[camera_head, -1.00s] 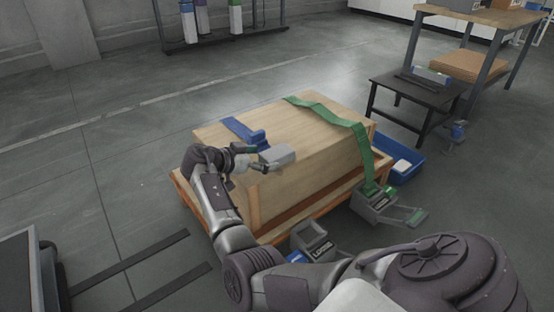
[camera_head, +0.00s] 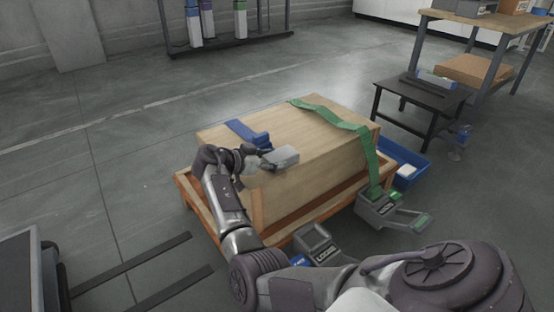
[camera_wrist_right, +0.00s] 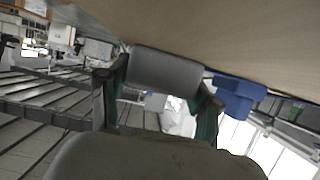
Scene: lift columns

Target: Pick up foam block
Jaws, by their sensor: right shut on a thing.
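The foam block (camera_head: 284,156) is a light grey block over the top face of the wooden crate (camera_head: 300,190), near its front edge. My right gripper (camera_head: 262,161) is shut on it. The right wrist view shows the grey block (camera_wrist_right: 165,68) between the two fingers of the right gripper (camera_wrist_right: 158,92), close to the tan crate surface (camera_wrist_right: 220,30). I cannot tell whether the block touches the crate. My left gripper is not in view.
A blue strap (camera_head: 248,134) lies just behind the block, and a green strap (camera_head: 335,115) crosses the crate. Ratchet devices (camera_head: 380,208) and a blue bin (camera_head: 415,175) sit at its right. A black table (camera_head: 415,95) stands behind.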

